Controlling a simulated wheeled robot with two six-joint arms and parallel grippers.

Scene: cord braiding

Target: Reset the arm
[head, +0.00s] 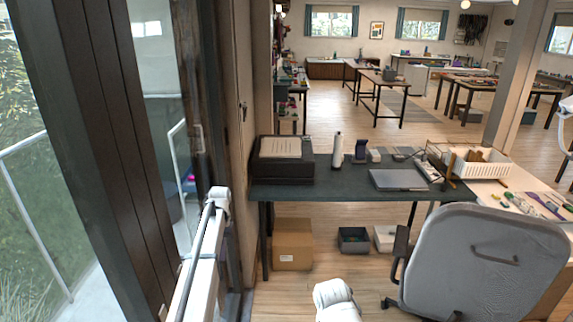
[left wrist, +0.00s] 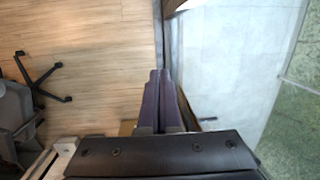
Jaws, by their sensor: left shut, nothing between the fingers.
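My left arm (head: 205,245) reaches up from the bottom of the head view, beside the dark window frame. In the left wrist view, my left gripper (left wrist: 161,82) shows as two long dark purple fingers lying together, with nothing between them. They hang over the wooden floor near the glass wall and touch no object that I can see. A white rounded part of my own body shows at the bottom middle of the head view. My right gripper is not visible.
A grey office chair (head: 485,260) stands in front at right. A cardboard box (head: 292,245) sits under the desk. The dark window frame (head: 105,130) is close at left.

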